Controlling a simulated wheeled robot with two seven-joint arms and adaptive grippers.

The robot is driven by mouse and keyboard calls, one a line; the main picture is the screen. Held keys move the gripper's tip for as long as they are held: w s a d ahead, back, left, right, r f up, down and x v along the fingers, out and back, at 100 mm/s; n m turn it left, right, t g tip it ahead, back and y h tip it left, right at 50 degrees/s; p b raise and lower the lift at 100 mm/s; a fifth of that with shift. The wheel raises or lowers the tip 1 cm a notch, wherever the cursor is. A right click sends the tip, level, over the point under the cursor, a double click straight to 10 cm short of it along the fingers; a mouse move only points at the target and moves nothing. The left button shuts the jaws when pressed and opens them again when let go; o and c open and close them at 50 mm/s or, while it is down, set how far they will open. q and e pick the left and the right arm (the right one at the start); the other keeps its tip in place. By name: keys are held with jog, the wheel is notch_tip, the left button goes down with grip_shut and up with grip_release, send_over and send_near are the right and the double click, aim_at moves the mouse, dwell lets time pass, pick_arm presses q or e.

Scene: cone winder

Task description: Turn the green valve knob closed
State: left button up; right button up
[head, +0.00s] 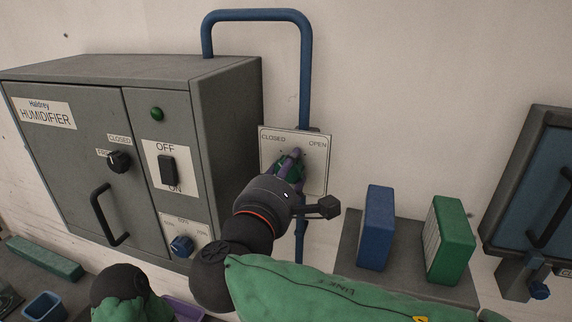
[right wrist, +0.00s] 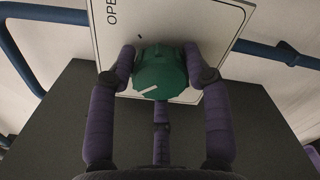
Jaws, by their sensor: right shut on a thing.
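The green valve knob (right wrist: 160,72) sits on a white plate (head: 312,175) marked CLOSED on the left and OPEN on the right. In the head view the knob (head: 287,170) is mostly hidden by my right gripper (head: 290,160). In the right wrist view my right gripper (right wrist: 160,75) has its purple fingers on both sides of the knob, shut on it. A third finger shows below the knob. A white mark on the knob slants toward the lower left in the wrist view. The mark is hidden in the head view. My left gripper does not show.
A grey humidifier cabinet (head: 228,130) stands just left of the plate. A blue pipe (head: 304,70) runs down to the plate from above. Blue (head: 376,228) and green (head: 449,240) boxes stand on a grey shelf (head: 408,262) at right. The wall above is clear.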

jog(key=shift+d+r+n+p, duration=0.15)
jog(key=shift+r+n+p, duration=0.2)
jog(key=shift+n, duration=0.45)
jog(key=shift+f, duration=0.1)
jog(key=shift+r, duration=0.2)
jog(key=o, duration=1.1)
jog(key=shift+o, duration=0.2)
jog(key=shift+d+f, duration=0.15)
jog(key=shift+d, duration=0.05)
jog(key=shift+a, duration=0.15)
jog(key=shift+s+a+f, duration=0.1)
jog(key=shift+s+a, duration=0.05)
jog(key=v, duration=1.1)
jog(key=shift+s, duration=0.35)
